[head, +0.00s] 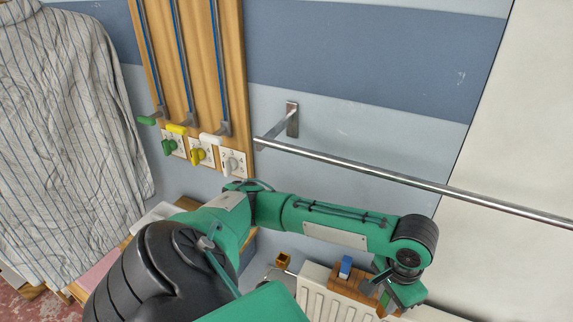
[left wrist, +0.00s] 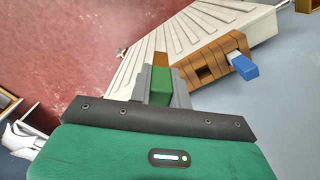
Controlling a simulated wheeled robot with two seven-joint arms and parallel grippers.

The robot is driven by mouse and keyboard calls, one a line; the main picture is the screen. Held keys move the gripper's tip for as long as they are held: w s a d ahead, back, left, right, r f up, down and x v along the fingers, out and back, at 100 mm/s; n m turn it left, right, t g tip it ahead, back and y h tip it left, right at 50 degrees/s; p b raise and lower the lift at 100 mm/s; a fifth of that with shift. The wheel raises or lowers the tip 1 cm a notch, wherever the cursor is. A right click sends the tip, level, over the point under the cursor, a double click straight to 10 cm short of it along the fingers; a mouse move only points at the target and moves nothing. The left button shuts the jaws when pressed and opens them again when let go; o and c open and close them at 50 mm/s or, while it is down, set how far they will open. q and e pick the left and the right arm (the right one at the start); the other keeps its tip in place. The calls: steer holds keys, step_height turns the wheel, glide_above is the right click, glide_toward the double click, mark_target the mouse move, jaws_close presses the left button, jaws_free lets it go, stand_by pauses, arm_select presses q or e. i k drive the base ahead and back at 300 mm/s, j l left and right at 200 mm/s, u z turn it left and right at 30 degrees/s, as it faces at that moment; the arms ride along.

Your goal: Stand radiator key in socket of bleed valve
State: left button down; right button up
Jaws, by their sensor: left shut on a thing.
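My left gripper (head: 384,292) is above the right part of the radiator. In the left wrist view, the left gripper (left wrist: 161,88) is shut on a green block-like piece (left wrist: 160,92) with an orange-brown end beyond it, seemingly the radiator key. A wooden block (left wrist: 188,60) with a dark square hole sits on the radiator beside the fingers. A blue piece (left wrist: 241,65) stands in that block; it also shows in the head view (head: 345,267). A small brass-brown cube with a dark top (head: 283,260), possibly the bleed valve, is at the radiator's left end, apart from the gripper. My right gripper is not in view.
The white ribbed radiator (head: 314,292) stands below my arm. A metal rail (head: 400,178) crosses the wall above the forearm. A wooden panel (head: 190,60) with coloured levers and knobs is on the wall. A striped shirt (head: 60,120) hangs at left.

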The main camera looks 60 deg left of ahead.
mark_target(283, 260)
steer(key=u, duration=0.95)
steer(key=i+l+u, duration=0.15)
steer(key=u, duration=0.25)
steer(key=i+l+u, duration=0.35)
steer(key=j, duration=0.1)
